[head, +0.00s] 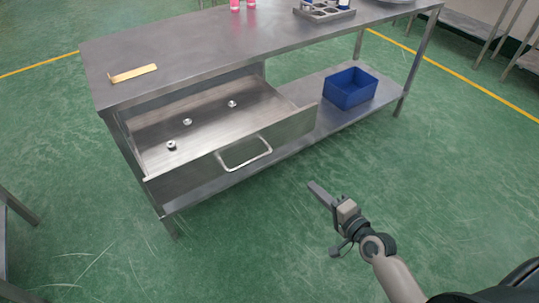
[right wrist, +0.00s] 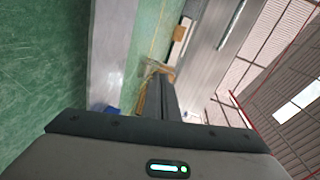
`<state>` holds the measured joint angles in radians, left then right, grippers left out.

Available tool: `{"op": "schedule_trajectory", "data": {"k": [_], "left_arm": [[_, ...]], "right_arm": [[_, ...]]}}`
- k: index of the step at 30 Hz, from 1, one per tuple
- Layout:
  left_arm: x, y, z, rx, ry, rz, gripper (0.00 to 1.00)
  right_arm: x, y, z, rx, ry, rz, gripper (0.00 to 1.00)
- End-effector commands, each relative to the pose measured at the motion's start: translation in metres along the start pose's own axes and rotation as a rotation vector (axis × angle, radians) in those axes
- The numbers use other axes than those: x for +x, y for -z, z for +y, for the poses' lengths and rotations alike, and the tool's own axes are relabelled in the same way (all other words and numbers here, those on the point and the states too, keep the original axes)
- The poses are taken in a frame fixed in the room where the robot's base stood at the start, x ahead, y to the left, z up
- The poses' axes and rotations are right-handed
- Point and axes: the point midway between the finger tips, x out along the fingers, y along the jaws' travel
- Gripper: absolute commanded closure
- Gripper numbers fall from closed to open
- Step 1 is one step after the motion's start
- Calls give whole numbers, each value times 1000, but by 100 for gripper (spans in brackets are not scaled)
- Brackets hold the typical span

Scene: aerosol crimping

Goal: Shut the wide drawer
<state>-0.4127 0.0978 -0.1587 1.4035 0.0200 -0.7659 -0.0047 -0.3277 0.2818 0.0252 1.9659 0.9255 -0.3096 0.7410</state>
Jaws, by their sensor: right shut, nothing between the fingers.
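The wide drawer (head: 230,153) is pulled far out from under the left part of the steel table (head: 200,48) in the head view. Its front carries a pale loop handle (head: 246,154). Several small metal parts, one of them a near-left piece (head: 171,145), lie on the drawer floor. My right gripper (head: 314,189) is shut and empty, in front of the table and to the right of the handle, apart from the drawer. In the right wrist view, its dark fingers (right wrist: 168,100) are together. My left gripper is not in view.
A blue bin (head: 350,88) stands on the lower shelf right of the drawer. A brass-coloured piece (head: 132,73), pink items (head: 242,4) and a grey rack (head: 323,11) are on the tabletop. The green floor before the table is clear.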

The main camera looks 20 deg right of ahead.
Motion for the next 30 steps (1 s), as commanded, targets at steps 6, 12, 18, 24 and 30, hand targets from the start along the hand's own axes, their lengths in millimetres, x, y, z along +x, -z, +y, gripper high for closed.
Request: {"op": "schedule_trajectory", "data": {"k": [6, 12, 18, 24, 30], "left_arm": [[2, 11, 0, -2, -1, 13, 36], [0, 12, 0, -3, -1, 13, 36], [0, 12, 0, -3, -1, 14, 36], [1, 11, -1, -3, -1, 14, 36], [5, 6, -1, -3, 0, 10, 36]], "right_arm": [[-11, 7, -72, 141, 168, -19, 100], [-14, 7, -84, 167, 193, -26, 100], [-14, 7, -84, 165, 191, -25, 100], [-9, 8, -85, 165, 191, -24, 100], [6, 7, -89, 164, 193, -24, 100]]}}
